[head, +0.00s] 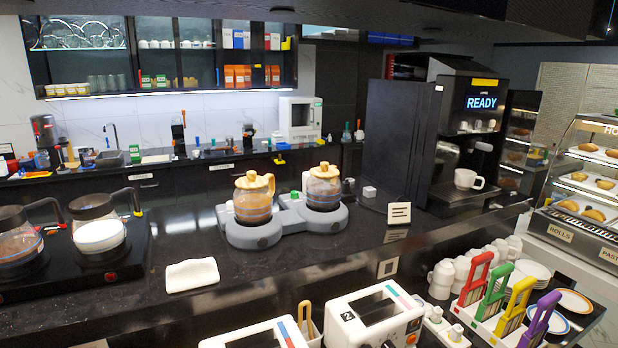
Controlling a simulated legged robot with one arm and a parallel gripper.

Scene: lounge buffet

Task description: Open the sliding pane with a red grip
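I cannot make out a sliding pane with a red grip for certain. A glass-fronted pastry case (588,190) stands at the right edge, cut off by the picture, with pastries on its shelves and labels reading ROLLS and PAST. A dark wall cabinet (135,58) at the upper left holds glasses, cups and boxes; whether panes cover it is too small to tell. My gripper is not in view.
A dark counter (350,245) crosses the middle, with a double coffee warmer (255,237), a folded white cloth (192,275) and a coffee machine (465,140). Toasters (375,315) and a rack of red, green, yellow and purple handled items (505,305) stand in front.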

